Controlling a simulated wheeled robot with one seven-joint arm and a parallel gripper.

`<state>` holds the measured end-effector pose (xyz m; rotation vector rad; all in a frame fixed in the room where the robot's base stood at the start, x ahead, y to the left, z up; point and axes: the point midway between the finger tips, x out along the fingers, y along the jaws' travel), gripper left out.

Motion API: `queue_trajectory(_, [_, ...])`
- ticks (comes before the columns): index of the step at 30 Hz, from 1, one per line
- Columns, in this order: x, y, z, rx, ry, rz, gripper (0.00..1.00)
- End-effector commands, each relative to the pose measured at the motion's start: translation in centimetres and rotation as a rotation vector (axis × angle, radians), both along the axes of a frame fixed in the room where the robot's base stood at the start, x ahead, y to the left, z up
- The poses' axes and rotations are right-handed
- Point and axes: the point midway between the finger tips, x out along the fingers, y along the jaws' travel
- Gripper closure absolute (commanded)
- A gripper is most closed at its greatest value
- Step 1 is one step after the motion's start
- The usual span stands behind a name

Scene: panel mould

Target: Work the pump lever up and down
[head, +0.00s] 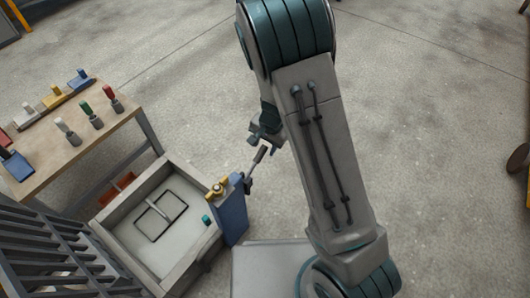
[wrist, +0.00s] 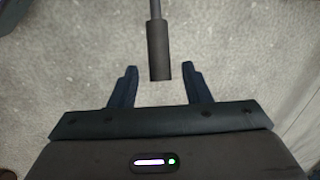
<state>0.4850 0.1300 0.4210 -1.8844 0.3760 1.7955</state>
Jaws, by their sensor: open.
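The pump lever (head: 256,163) is a thin grey rod with a dark grip. It rises at a tilt from the side of a blue pump unit (head: 233,216) at the mould's right edge. In the wrist view, the lever's dark grip (wrist: 159,50) hangs from the top, its end between the fingertip lines. My gripper (wrist: 159,72) is open, with one dark finger on each side of the grip and clear gaps to both. In the head view, my gripper (head: 264,143) is just above the lever's upper end. I see no contact.
The shallow grey mould (head: 188,250) holds a rectangular wire frame. A yellow valve (head: 217,188) and a teal knob sit near the pump. A wooden bench (head: 75,152) with coloured tools stands at left, a dark rack (head: 40,255) at lower left.

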Motion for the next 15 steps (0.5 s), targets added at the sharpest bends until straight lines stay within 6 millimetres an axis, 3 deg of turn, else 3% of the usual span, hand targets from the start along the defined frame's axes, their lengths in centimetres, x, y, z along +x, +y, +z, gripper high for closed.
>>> queue_trajectory(4, [0.2,0.2,-1.7,-0.001,-0.001,0.0,0.57])
queue_trajectory(15, [0.2,0.3,-2.1,0.0,-0.001,-0.001,0.57])
